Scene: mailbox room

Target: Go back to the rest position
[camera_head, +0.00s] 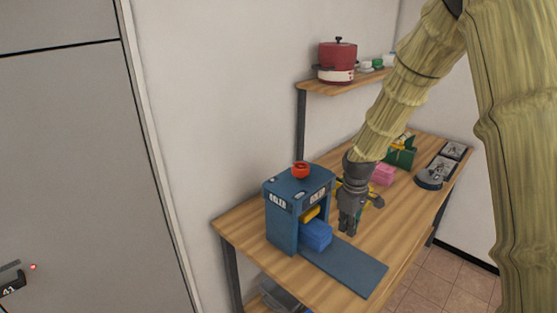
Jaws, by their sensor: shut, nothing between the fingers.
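My gripper (348,222) hangs at the end of my arm, pointing down, in the middle of the head view. Its dark fingers are together and hold nothing. It appears just right of the blue machine (282,222), over the wooden table (372,243). I cannot tell its exact height above the table. The machine has a red button (300,170) on top. A blue block (316,235) sits in its opening, with a yellow part (311,214) just above it. A flat blue plate (345,267) extends from the machine's front.
Behind the gripper are a pink block (383,175), a green box (402,153) and a dark round item (429,179). A wooden shelf (318,88) above carries a red pot (337,58). A grey door (70,170) stands left. Tiled floor (440,280) shows at right.

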